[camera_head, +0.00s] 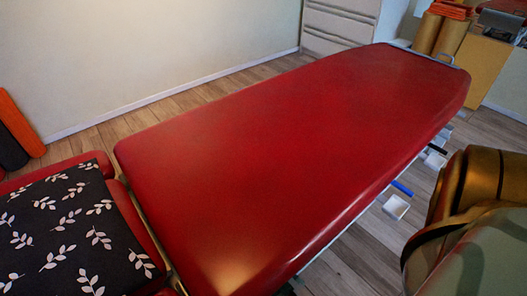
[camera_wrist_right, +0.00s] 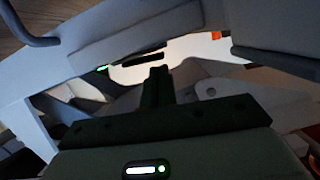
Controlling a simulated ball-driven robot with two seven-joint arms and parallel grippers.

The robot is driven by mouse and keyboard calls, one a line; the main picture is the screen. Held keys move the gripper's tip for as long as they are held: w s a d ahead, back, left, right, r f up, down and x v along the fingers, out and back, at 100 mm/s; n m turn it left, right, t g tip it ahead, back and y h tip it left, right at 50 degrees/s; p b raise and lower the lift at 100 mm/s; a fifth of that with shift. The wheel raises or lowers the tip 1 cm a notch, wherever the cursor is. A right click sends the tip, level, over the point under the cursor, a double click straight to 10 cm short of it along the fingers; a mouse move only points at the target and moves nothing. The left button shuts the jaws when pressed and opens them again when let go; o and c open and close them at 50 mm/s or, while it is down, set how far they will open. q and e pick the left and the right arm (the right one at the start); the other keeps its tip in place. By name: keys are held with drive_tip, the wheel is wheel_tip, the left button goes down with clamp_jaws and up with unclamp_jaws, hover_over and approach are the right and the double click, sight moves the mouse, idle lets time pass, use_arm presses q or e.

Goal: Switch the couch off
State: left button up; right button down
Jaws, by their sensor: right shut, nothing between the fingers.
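The couch (camera_head: 290,140) has a long red padded top and runs from the lower left to the upper right in the head view. Its light underframe shows only in part along the right edge. My right gripper (camera_wrist_right: 157,72) appears in the right wrist view with its dark fingers shut and empty. Pale grey frame parts (camera_wrist_right: 130,45) lie in front of and around it. A small green light (camera_wrist_right: 102,68) shows beyond, left of the fingers; I cannot tell what it belongs to. No switch is clearly recognisable. My left gripper is in neither view.
A black leaf-patterned cloth (camera_head: 75,230) lies on a red padded piece at the left. A blue bar (camera_head: 402,188) and a white block (camera_head: 396,207) are low beside the couch. Wooden floor (camera_head: 350,262) shows between.

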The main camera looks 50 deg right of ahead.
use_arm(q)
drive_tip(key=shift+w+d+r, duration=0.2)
use_arm(e)
drive_tip(key=shift+f, duration=0.1)
drive_tip(key=shift+w+a+f+n, duration=0.1)
drive_tip(key=shift+f+n, duration=0.2)
drive_tip(key=shift+f, duration=0.05)
